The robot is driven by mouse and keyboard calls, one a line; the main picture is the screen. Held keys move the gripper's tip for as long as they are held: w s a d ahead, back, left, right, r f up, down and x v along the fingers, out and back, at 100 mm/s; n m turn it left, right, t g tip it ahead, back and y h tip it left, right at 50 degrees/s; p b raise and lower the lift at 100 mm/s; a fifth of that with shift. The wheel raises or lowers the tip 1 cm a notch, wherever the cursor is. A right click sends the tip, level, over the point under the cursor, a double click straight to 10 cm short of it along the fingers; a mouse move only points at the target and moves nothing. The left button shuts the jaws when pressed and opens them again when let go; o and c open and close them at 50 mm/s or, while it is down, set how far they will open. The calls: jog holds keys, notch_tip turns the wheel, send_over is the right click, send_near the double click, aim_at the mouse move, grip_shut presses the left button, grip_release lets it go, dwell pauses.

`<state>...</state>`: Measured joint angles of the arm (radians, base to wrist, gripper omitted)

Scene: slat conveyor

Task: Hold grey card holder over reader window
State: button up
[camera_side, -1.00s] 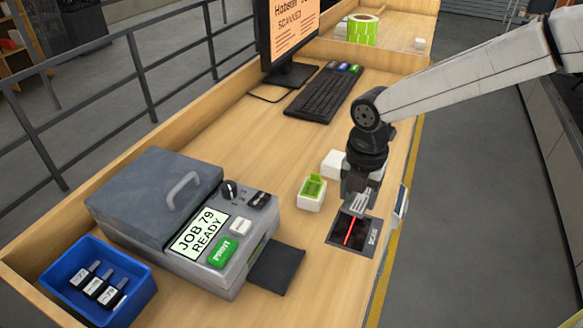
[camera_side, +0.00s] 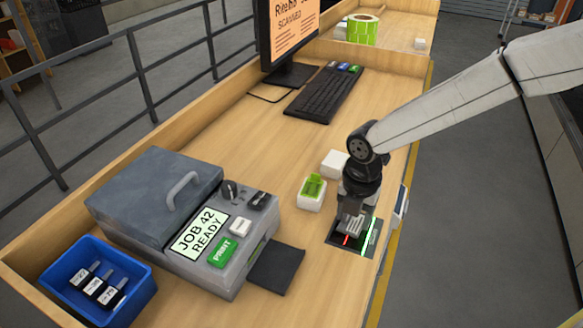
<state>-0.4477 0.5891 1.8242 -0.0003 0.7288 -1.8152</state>
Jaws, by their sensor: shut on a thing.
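My gripper (camera_side: 350,222) points down just above the dark reader window (camera_side: 356,248) at the right edge of the bench. It is shut on a small grey thing between its fingers, which I take to be the grey card holder; the fingers and low resolution hide most of it. A red line shows on the window below the gripper, and a bright green strip is lit along its right side. I cannot tell whether the holder touches the glass. The monitor (camera_side: 292,28) reads SCANNED under a name, and the printer display (camera_side: 200,237) reads JOB 42 READY.
A white block with a green insert (camera_side: 312,192) and a plain white block (camera_side: 335,163) stand close left of my gripper. The grey printer (camera_side: 237,268), blue bin (camera_side: 98,281) with labelled black items and keyboard (camera_side: 325,94) occupy the bench.

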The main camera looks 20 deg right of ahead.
dwell(0.4)
jog(key=shift+r, duration=3)
jog(key=shift+d, duration=0.1)
